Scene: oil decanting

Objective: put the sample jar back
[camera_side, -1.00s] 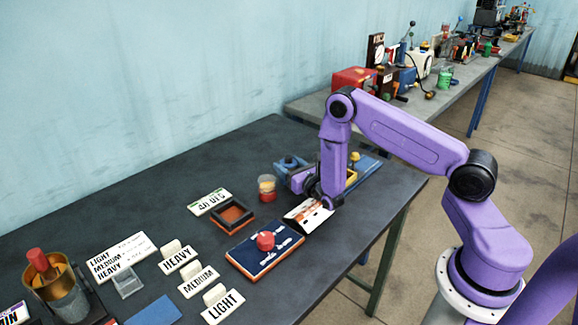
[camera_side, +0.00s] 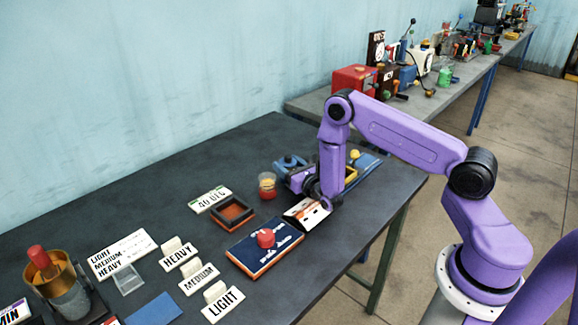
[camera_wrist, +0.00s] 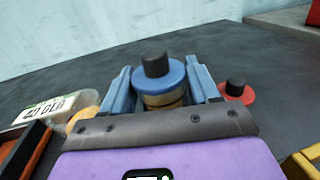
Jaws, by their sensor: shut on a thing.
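In the wrist view my gripper (camera_wrist: 161,80) is shut, its two blue-grey fingers on either side of a jar with a round blue lid (camera_wrist: 160,78), a black knob and a tan body. The jar looks upright. Its lower part is hidden by my gripper's dark front edge. In the side view the blue lid (camera_side: 290,161) shows at the left end of my gripper (camera_side: 296,175), near the back of the dark table. I cannot tell whether the jar's base touches the table.
A clear cup with yellow and red contents (camera_side: 267,186) stands just left of the gripper. A red disc with a black knob (camera_wrist: 237,93) is right of the jar. A red-knobbed blue board (camera_side: 265,250) lies in front.

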